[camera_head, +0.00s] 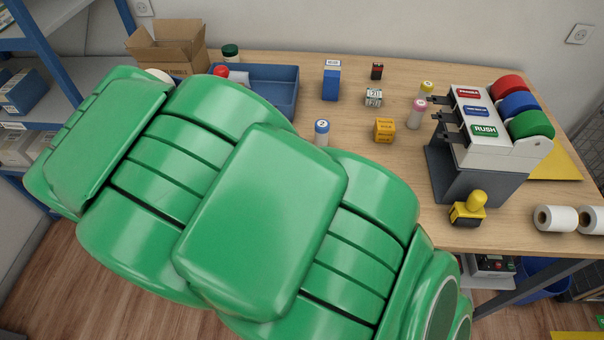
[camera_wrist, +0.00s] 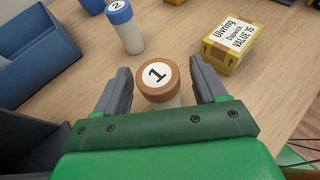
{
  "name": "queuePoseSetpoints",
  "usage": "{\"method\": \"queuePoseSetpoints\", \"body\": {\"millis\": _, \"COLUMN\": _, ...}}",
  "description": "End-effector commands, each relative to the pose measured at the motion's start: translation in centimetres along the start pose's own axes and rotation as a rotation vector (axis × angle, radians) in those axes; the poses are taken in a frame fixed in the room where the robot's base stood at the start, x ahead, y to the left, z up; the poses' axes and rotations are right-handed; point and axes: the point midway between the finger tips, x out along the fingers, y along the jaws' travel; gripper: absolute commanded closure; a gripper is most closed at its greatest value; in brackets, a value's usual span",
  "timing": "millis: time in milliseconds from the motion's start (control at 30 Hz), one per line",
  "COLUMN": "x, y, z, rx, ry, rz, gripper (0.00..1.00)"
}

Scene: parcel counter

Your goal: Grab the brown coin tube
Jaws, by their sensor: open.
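The brown coin tube (camera_wrist: 158,81) stands upright on the wooden counter in the wrist view. It has a brown cap marked 1 and a pale body. My gripper (camera_wrist: 160,87) is open, with one grey finger on each side of the tube. The tube's lower body is hidden behind the gripper's green front. I cannot tell whether a finger touches it. In the head view my green arm covers the spot, so neither the brown tube nor the fingers show there.
A blue-capped tube marked 2 (camera_wrist: 125,27) stands just beyond, at upper left. A yellow box (camera_wrist: 229,45) lies to the right. A blue tray (camera_head: 283,88) is at the counter's back left. A label dispenser (camera_head: 480,150) and yellow stamp (camera_head: 468,209) stand at right.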

Motion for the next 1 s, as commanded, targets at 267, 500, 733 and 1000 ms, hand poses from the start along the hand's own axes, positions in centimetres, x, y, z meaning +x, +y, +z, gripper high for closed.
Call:
{"method": "queuePoseSetpoints", "body": {"millis": 267, "x": 0.17, "y": 0.02, "z": -0.03, "rx": 0.0, "ry": 0.001, "rz": 0.0, "gripper": 0.29}}
{"method": "queuePoseSetpoints", "body": {"millis": 500, "x": 0.15, "y": 0.03, "z": -0.04, "rx": 0.0, "ry": 0.001, "rz": 0.001, "gripper": 0.64}}
{"method": "queuePoseSetpoints", "body": {"millis": 733, "x": 0.14, "y": 0.04, "z": -0.05, "rx": 0.0, "ry": 0.001, "rz": 0.001, "gripper": 0.9}}
{"method": "queuePoseSetpoints", "body": {"millis": 1000, "x": 0.03, "y": 0.05, "z": 0.2, "rx": 0.0, "ry": 0.001, "rz": 0.001, "gripper": 0.9}}
